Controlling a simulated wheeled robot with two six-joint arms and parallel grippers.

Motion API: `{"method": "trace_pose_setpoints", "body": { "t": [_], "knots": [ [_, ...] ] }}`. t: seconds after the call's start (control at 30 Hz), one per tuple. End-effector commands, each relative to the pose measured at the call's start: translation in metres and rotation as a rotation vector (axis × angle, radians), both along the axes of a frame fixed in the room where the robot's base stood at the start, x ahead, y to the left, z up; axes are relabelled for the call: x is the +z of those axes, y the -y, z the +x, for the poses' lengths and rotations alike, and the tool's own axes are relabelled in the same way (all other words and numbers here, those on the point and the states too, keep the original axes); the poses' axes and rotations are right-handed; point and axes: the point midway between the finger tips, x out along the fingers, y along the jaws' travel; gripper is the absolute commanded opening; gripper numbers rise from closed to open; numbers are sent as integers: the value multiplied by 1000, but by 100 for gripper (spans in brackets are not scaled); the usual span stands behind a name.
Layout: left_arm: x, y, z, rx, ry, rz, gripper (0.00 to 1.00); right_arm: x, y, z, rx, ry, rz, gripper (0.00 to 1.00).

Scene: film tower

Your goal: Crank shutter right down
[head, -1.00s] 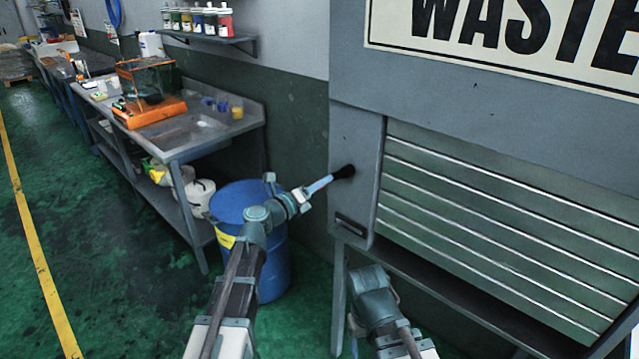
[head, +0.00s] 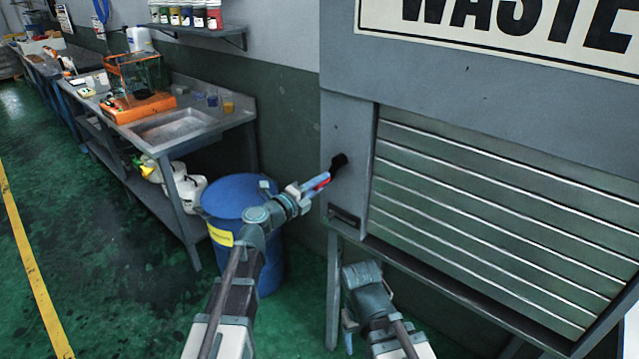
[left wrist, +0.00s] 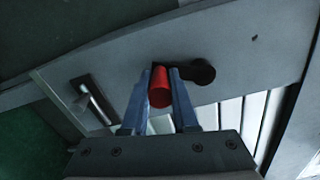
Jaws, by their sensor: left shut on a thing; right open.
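The shutter (head: 500,220) is a grey slatted panel under the waste sign, its slats filling most of the visible frame. The crank (head: 339,161) has a black hub end on the grey panel left of the slats; it also shows in the left wrist view (left wrist: 196,72). My left gripper (head: 321,183) is shut on the crank's red handle (left wrist: 160,88), just below and left of the hub. The handle sits between the two blue fingers in the left wrist view. My right gripper (head: 348,335) is low in front of the shutter stand, open, mostly hidden by its arm.
A blue drum (head: 236,205) with a yellow label stands close to my left arm. A sink bench (head: 185,130) with an orange-framed box (head: 140,92) runs along the wall at left. Green floor lies open at left.

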Motion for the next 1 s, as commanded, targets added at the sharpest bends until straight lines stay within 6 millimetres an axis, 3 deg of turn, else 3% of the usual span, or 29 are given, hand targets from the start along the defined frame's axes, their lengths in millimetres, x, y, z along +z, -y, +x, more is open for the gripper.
{"method": "trace_pose_setpoints", "body": {
  "t": [0.37, 0.4, 0.53, 0.83, 1.0],
  "knots": [
    [-1, 0, 0, 1, -1, 0, 0, 0, 0, 0, 0, 0, 0, 72],
    [-1, 0, 0, 1, -1, 0, 34, 0, 0, 0, 0, 0, 0, 72],
    [0, 0, 0, 0, -1, 1, 57, 0, 0, 0, 0, 0, 0, 72],
    [0, -1, -1, 0, 0, 0, 57, 0, 0, 0, 0, 0, 0, 72],
    [0, -12, -17, 2, -1, 0, 57, 0, 0, 0, 0, 0, 0, 72]
  ]
}}
